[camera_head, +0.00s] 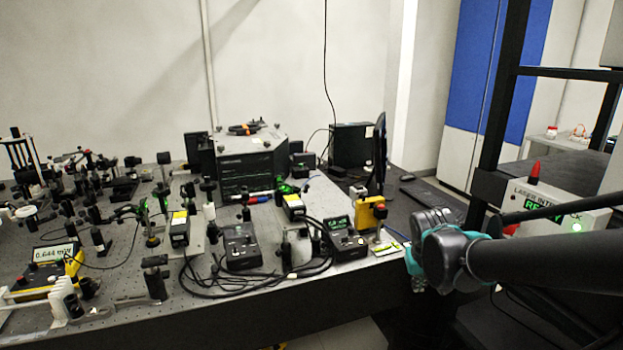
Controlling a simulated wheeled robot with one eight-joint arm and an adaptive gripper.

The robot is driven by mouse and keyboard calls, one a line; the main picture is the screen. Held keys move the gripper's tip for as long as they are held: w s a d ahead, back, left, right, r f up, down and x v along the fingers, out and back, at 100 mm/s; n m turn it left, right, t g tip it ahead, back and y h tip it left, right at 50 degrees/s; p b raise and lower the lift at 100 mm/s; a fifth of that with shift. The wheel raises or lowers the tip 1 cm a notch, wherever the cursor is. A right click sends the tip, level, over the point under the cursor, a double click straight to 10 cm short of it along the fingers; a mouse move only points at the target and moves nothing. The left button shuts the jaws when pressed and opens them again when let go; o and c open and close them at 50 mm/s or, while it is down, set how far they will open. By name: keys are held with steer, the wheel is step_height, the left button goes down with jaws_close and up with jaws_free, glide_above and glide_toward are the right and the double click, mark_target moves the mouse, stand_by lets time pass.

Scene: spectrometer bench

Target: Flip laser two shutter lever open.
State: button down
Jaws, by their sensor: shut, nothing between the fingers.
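Two small black boxes with yellow labels stand on the optical bench (125,303), a left one (180,229) and a right one (293,206). They look like laser heads, but I cannot read which is laser two. A shutter lever is too small to tell among the dark mounts. A black control box (240,247) stands near the left head and another (343,241) near the right one. My arm reaches in from the right, with dark links and teal-edged joints beside the bench's right part. No gripper fingers can be made out.
Black cables (205,293) loop across the bench front. A yellow meter (52,268) reads about 0.644 at the left. A panel (545,208) shows green READY. Dense optics fill the back left.

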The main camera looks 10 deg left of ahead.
steer(key=w+a+r, duration=0.2)
steer(key=a+r, duration=0.1)
steer(key=w+a+r+n, duration=0.1)
steer(key=w+a+r, duration=0.1)
steer(key=a+r, duration=0.1)
steer(key=w+a+r+n+t, duration=0.1)
steer(key=w+a+r, duration=0.2)
steer(key=a, duration=0.1)
steer(key=shift+w+h, duration=0.1)
steer(key=shift+h, duration=0.3)
steer(key=a+r+n+t, duration=0.2)
steer(key=a+r, duration=0.9)
steer(key=a, duration=0.3)
steer(key=a+r+n+t, duration=0.2)
steer(key=a+r+n, duration=0.1)
steer(key=a+r, duration=0.9)
steer(key=shift+y, duration=0.3)
steer(key=x, duration=0.3)
steer(key=a+x, duration=0.1)
steer(key=x, duration=0.3)
steer(key=a+x, duration=0.1)
steer(key=x, duration=0.2)
steer(key=shift+d+f, duration=0.1)
steer(key=shift+f, duration=0.45)
steer(key=shift+w+d+f, duration=0.2)
steer(key=shift+d+f, duration=0.35)
steer(key=shift+f, duration=0.4)
steer(key=shift+w+d+f, duration=0.2)
steer(key=shift+d+f, duration=0.4)
steer(key=shift+f, duration=0.3)
